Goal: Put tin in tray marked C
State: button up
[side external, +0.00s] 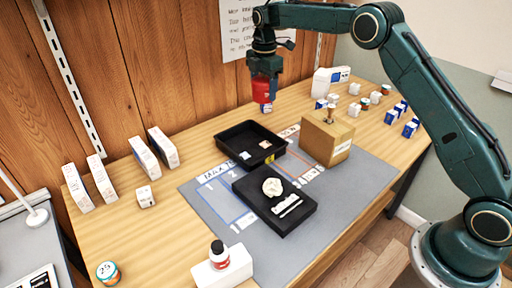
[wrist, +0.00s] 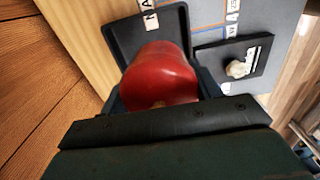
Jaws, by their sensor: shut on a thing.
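My gripper (side external: 264,70) is shut on a red tin (side external: 262,90) and holds it high in the air, above and behind the black tray. In the wrist view the tin (wrist: 160,75) sits between the fingers and hides part of what lies below. A flatter black tray (side external: 290,226) in front holds a round pale thing and a white bar. I cannot make out a letter C on either tray.
A cardboard box (side external: 327,140) stands right of the deep tray, with small bottles and boxes behind it. White boxes (side external: 162,147) stand at the left. A white block (side external: 222,268) with a dark-capped bottle is in front. The grey mat (side external: 350,190) has free room at right.

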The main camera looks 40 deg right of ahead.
aim_at(256, 82)
jog(key=shift+a, duration=1.55)
notch_tip(256, 82, down, 16)
jog(key=shift+r, duration=0.15)
jog(key=shift+f, duration=2.15)
jog(key=o, duration=1.7)
jog(key=shift+f, duration=0.15)
notch_tip(256, 82, up, 12)
jog(key=shift+r, duration=0.2)
